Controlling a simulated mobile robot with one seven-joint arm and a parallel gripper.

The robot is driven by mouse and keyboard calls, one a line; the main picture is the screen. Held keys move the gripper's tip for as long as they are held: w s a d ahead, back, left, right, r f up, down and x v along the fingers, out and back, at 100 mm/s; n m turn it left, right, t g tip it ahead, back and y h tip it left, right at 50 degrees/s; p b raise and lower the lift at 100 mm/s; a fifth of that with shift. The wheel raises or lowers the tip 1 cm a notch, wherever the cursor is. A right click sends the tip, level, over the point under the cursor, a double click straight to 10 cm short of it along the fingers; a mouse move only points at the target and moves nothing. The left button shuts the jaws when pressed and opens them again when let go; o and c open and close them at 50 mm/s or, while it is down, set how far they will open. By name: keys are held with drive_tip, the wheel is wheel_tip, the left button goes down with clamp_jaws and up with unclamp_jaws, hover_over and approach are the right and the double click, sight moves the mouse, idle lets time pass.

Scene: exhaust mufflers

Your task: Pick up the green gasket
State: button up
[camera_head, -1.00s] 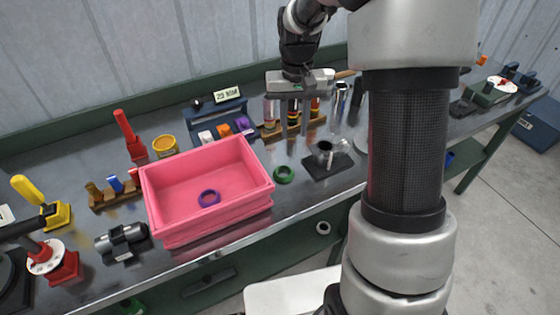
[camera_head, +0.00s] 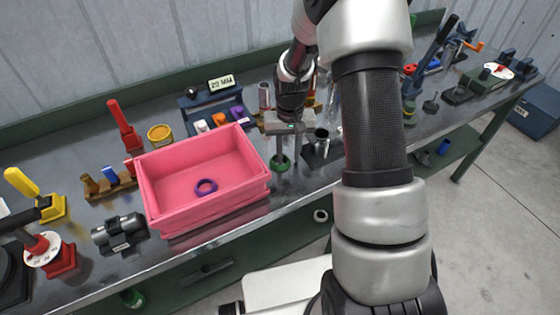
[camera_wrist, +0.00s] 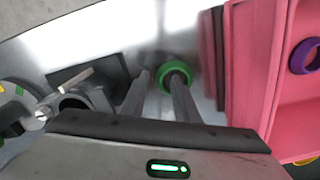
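The green gasket (camera_head: 280,168) lies on the metal bench just right of the pink bin. It shows as a ring in the wrist view (camera_wrist: 176,64). My gripper (camera_head: 285,158) points down over it, with its two fingers apart and nothing held between them. In the wrist view, the right finger of my gripper (camera_wrist: 161,77) overlaps the ring and its hole, while the left finger is left of the ring. I cannot tell whether a finger touches the gasket or how high the tips are.
The pink bin (camera_head: 150,207) holds a purple ring (camera_head: 206,186) and stands close left of the gasket. A dark fixture with a metal cylinder (camera_head: 320,140) stands close right. Racks of small parts stand behind. The bench's front edge is near.

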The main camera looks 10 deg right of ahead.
drive_tip(key=shift+f, duration=0.25)
clamp_jaws()
